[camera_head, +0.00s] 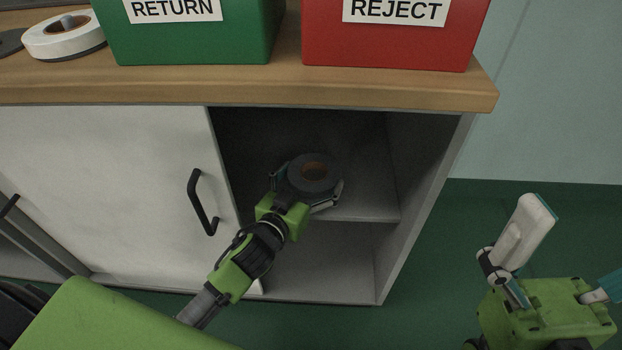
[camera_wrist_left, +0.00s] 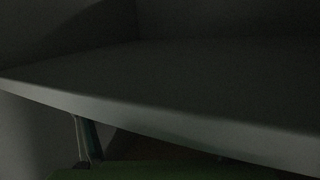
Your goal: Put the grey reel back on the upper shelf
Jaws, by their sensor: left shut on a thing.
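The grey reel (camera_head: 313,172), a dark ring with a brown core, is held in my left gripper (camera_head: 307,190) inside the open right part of the cabinet. The gripper's fingers lie on either side of it. In the head view the reel overlaps the upper shelf (camera_head: 362,208); I cannot tell whether it touches the board. My right gripper (camera_head: 570,250) is open and empty, outside the cabinet at right.
The cabinet's side wall (camera_head: 425,210) bounds the opening at right, and a white door (camera_head: 110,190) with a black handle (camera_head: 202,203) at left. On the wooden top stand a green RETURN bin (camera_head: 195,45), a red REJECT bin (camera_head: 390,45) and a white reel (camera_head: 62,40).

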